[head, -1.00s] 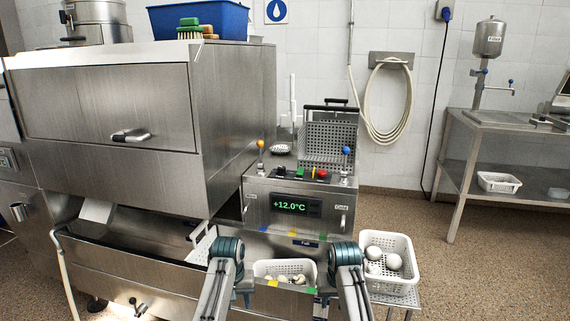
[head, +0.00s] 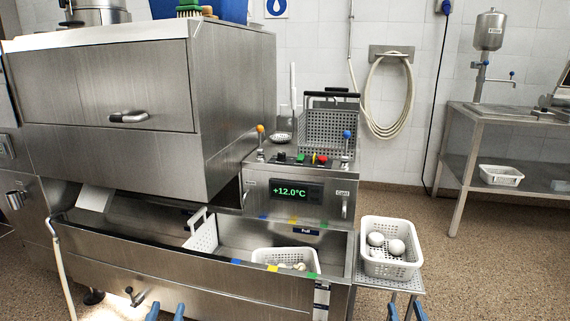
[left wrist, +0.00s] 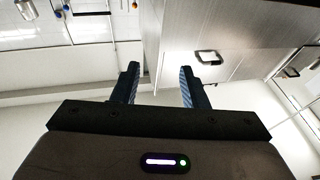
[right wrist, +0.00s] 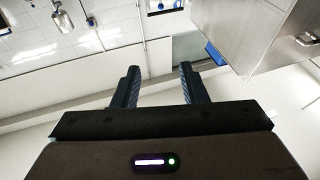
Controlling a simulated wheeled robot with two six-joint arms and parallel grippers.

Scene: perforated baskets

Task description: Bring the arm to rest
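My left gripper (head: 165,311) shows only as two blue fingertips at the bottom edge of the head view, spread apart. In the left wrist view it (left wrist: 158,85) is open with nothing between the fingers. My right gripper (head: 406,311) shows at the bottom edge, right of centre, also with its fingertips apart. In the right wrist view it (right wrist: 158,85) is open and empty. Both grippers appear clear of other things. The rest of both arms is out of the head view.
A white perforated basket (head: 262,258) with small pale pieces sits in the steel trough (head: 130,222). Another white basket (head: 392,268) with pale round items stands on a side shelf. A metal perforated basket (head: 328,130) stands behind the control panel (head: 292,190).

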